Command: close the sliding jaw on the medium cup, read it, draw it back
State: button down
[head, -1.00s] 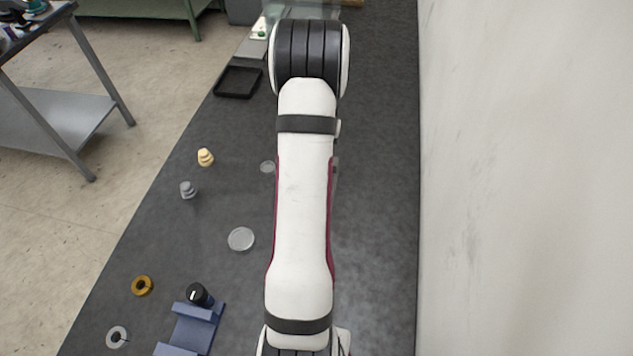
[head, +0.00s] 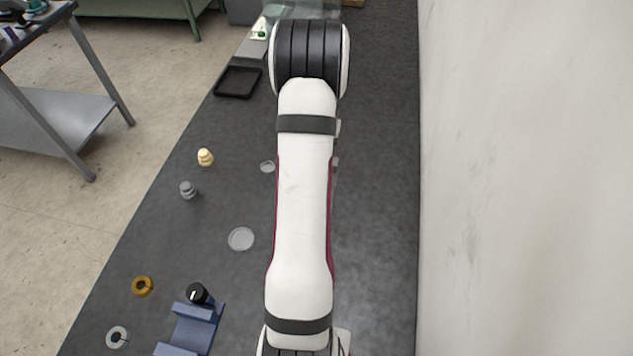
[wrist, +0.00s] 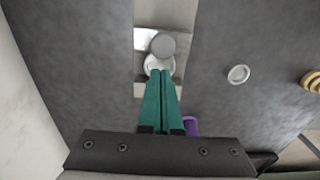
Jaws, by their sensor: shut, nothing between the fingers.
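In the wrist view my gripper (wrist: 162,73) has its two teal fingers together, with nothing between them. The fingertips are at the near edge of a pale round piece (wrist: 154,64); I cannot tell whether they touch it. A grey disc (wrist: 162,45) is just beyond it, both on or over a light metal plate (wrist: 148,88). I cannot tell which of these is the sliding jaw or the medium cup. A purple piece (wrist: 190,126) shows partly behind the fingers. In the head view my arm hides the gripper and this spot.
A shallow round dish (head: 241,239) and a smaller one (head: 268,167) lie on the dark bench, left of my arm. A cream weight (head: 205,157), grey weight (head: 188,190), brass ring (head: 142,286), pale ring (head: 117,337), blue cradle (head: 190,333) and black tray (head: 238,82) also stand there.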

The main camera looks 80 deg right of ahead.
jog(key=shift+f, duration=0.15)
jog(key=shift+f, duration=1.6)
jog(key=shift+a, duration=0.2)
jog(key=shift+d, duration=0.45)
jog(key=shift+r, duration=3.55)
